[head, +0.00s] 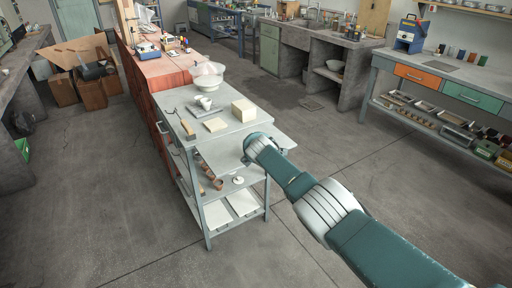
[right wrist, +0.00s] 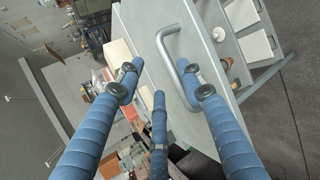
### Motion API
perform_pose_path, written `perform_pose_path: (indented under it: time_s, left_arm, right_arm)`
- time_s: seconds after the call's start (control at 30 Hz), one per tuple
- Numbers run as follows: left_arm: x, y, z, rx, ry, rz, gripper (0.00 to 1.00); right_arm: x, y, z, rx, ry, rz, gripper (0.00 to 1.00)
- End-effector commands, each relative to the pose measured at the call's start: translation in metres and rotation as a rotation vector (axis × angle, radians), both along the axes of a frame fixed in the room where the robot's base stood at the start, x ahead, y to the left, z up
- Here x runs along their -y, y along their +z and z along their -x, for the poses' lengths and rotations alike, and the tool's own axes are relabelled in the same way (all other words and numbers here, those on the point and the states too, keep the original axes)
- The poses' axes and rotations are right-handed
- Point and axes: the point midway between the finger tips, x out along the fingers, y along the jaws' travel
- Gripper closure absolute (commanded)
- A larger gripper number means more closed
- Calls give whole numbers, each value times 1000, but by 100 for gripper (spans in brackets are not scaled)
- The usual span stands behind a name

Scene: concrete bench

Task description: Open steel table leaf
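The steel table (head: 178,98) stands in the middle of the head view. Its grey leaf (head: 226,151) juts out along the near right side, a little below the top; its exact angle is hard to tell. In the right wrist view the leaf (right wrist: 145,20) carries a U-shaped steel handle (right wrist: 174,58). My right gripper (right wrist: 157,78) is open, its fingers spread at the handle, the right finger overlapping the handle's lower end; contact cannot be told. In the head view my right wrist covers the handle and fingers. My left gripper is out of view.
A cream block (head: 243,110), a flat slab (head: 215,125) and a white bowl (head: 207,78) sit on the tabletop. Lower shelves hold wooden pieces and white tiles (head: 243,202). A red cabinet (head: 165,75) adjoins behind. Open floor (head: 345,165) lies to the right.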

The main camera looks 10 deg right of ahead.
Motion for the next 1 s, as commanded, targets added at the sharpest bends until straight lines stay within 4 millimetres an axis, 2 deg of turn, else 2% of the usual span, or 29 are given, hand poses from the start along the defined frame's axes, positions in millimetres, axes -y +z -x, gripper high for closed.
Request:
perform_pose_path:
  time_s: [0.03,0.57,1.0]
  left_arm:
    - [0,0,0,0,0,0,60]
    - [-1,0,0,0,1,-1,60]
    - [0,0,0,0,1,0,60]
  right_arm:
    - [-4,4,-2,9,6,-3,67]
    - [-6,4,3,5,5,-6,67]
    - [-4,19,29,3,1,-1,67]
